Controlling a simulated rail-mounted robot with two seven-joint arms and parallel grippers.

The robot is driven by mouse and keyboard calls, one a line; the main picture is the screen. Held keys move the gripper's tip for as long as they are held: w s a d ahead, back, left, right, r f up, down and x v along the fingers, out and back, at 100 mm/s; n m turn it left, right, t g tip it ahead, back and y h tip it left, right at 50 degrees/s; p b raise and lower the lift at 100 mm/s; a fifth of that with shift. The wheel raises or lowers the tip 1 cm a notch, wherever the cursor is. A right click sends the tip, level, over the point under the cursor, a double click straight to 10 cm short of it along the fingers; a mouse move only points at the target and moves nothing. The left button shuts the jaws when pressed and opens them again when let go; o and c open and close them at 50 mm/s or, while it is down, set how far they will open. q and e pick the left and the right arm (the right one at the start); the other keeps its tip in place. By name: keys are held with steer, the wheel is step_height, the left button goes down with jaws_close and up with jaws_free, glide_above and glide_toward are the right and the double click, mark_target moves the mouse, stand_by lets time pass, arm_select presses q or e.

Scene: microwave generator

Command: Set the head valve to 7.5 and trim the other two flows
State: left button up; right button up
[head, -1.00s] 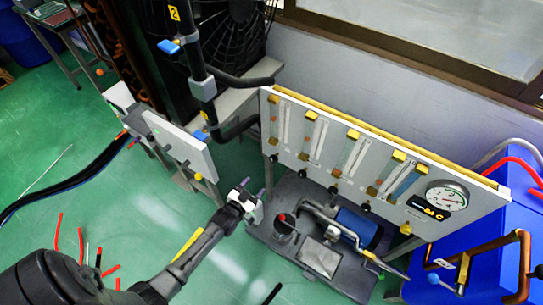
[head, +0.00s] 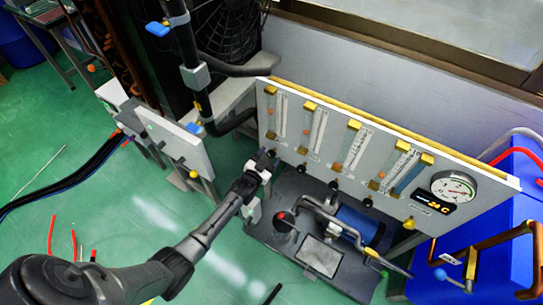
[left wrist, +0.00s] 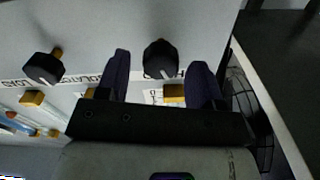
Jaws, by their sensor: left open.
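A white flow panel (head: 450,168) carries several upright flow tubes, with a row of black valve knobs (head: 334,186) below them. The tube readings are too small to read. My left gripper (head: 268,160) is at the panel's lower left and covers the leftmost knob in the head view. In the left wrist view its two dark fingers are open, one on each side of a black knob (left wrist: 160,60); I cannot tell whether they touch it. Another black knob (left wrist: 42,68) is to the left, outside the fingers. The label by the framed knob is partly hidden. My right gripper is not in view.
A round gauge (head: 453,187) and small display (head: 434,207) are at the panel's right. A blue pump tank (head: 358,224) and pipework stand below the panel. A smaller white panel (head: 180,147) is to the left, and a blue box (head: 505,255) to the right.

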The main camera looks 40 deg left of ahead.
arm_select(q)
steer(key=shift+w+a, duration=0.1)
steer(key=shift+w, duration=0.85)
steer(key=c, duration=0.9)
steer(key=shift+a+r+n+p, duration=0.15)
steer(key=shift+n+p, duration=0.2)
steer(key=shift+n, duration=0.55)
steer(key=shift+c, duration=0.2)
steer(key=shift+n, duration=1.2)
steer(key=o, duration=0.9)
steer(key=shift+o, duration=0.2)
steer(key=shift+s, duration=0.1)
